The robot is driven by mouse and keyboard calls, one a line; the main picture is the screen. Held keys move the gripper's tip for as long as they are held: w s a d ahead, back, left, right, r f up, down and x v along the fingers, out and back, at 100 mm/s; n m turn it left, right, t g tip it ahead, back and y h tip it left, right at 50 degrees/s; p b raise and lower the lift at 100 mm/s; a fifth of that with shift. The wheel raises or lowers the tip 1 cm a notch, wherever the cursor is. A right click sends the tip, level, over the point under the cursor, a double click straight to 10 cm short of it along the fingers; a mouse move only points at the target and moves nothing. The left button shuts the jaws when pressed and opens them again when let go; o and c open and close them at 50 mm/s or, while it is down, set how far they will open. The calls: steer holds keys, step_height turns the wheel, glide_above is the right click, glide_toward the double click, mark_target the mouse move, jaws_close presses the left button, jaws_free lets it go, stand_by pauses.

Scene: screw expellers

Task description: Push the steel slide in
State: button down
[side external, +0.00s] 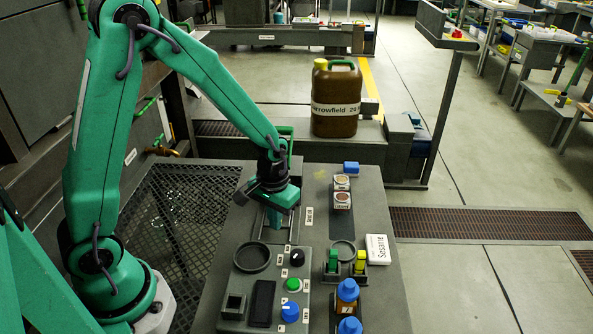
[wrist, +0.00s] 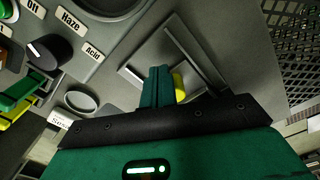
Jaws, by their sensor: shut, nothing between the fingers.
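My gripper (side external: 277,216) is shut and empty, pointing down over the back part of the grey panel. In the wrist view its green fingers (wrist: 157,84) are together in front of a pale metal framed channel (wrist: 195,50), which looks like the steel slide's guide. A yellow piece (wrist: 180,88) shows just right of the fingers, partly hidden by them. The steel slide itself I cannot clearly separate from the channel. I cannot tell whether the fingers touch anything.
A black knob (side external: 297,257), a green button (side external: 292,285) and a blue knob (side external: 290,311) stand on the panel. A round dish (side external: 252,257) is at left, blue-capped bottles (side external: 347,290) at front right.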

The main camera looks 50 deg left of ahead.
steer(key=shift+f, duration=0.8)
stand_by(0.4)
steer(key=shift+r, duration=0.3)
stand_by(0.4)
steer(key=shift+w+a, duration=1.4)
steer(key=shift+w, duration=0.05)
stand_by(0.8)
steer(key=shift+s+d, duration=0.45)
stand_by(0.4)
steer(key=shift+r, duration=0.1)
steer(key=shift+r, duration=3.45)
steer(key=shift+r, duration=0.1)
